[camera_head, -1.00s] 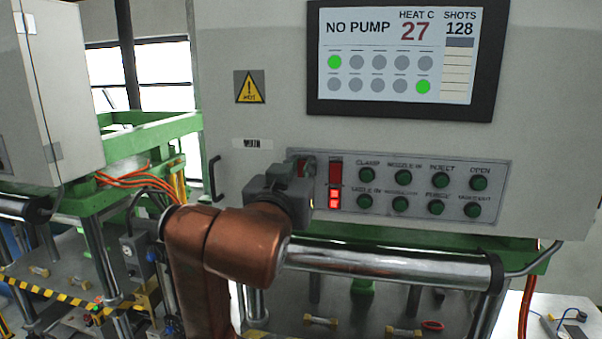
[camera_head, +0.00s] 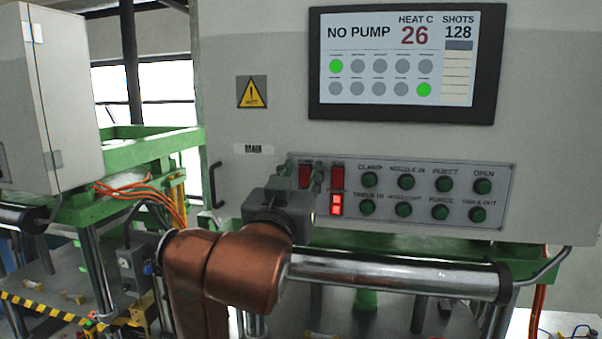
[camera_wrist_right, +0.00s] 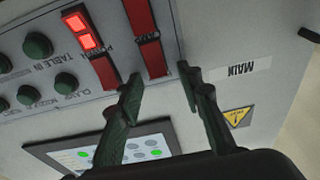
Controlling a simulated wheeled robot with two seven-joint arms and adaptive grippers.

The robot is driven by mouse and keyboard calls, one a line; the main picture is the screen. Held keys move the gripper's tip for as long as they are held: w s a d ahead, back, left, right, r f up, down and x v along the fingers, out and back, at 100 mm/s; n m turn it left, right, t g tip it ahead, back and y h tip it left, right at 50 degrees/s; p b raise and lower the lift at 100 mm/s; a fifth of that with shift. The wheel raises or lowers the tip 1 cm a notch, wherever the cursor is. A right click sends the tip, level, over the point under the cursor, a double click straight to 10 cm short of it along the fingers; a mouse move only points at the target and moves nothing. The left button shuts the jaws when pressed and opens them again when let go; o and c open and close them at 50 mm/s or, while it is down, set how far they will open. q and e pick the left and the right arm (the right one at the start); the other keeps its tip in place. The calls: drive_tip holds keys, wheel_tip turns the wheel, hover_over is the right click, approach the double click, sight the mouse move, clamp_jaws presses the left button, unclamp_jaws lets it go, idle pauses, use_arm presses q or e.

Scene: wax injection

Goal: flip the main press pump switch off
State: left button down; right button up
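The switch panel (camera_head: 420,190) on the grey cabinet carries two red rocker switches side by side. The left rocker (camera_head: 305,176) shows no light; its unlit lower end shows in the wrist view (camera_wrist_right: 155,57). The right rocker (camera_head: 337,177) has red lit squares below it, also lit in the wrist view (camera_wrist_right: 83,30). Their small labels are not clearly readable. My right gripper (camera_head: 304,184) is in front of the left rocker, hiding its lower part in the head view. In the wrist view its fingertips (camera_wrist_right: 161,76) are apart and empty. My left gripper is out of view.
A "MAIN" plate (camera_head: 253,149) sits left of the panel. Rows of green buttons (camera_head: 407,182) are right of the rockers. The screen (camera_head: 400,62) above reads NO PUMP. A black handle (camera_head: 214,185) and another machine (camera_head: 50,100) stand left.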

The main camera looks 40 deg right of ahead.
drive_tip(key=shift+d, duration=0.1)
drive_tip(key=shift+f, duration=0.1)
drive_tip(key=v, duration=1.2)
